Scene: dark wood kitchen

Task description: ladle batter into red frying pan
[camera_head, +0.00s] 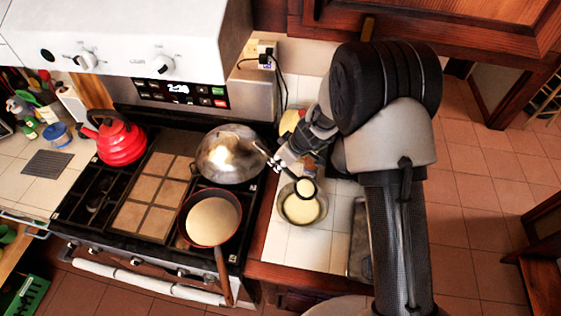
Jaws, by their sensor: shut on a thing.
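The red frying pan (188,236) sits on the front right of the stove, its wooden handle pointing toward the front edge. A flat, pale tan layer covers its inside; I cannot tell for certain whether it is batter. A metal bowl (284,211) with cream batter (302,209) stands on the white tiled counter right of the stove. My gripper (279,163) is shut on the ladle (306,187), behind and left of the bowl. The ladle's round head is over the bowl's back part, with something pale in it. I cannot tell whether it touches the batter.
A domed metal lid or wok (230,154) sits behind the pan, close to my gripper. A red kettle (118,140) stands at the stove's back left. The range hood (140,45) overhangs the back. Bare counter tiles (310,248) lie in front of the bowl.

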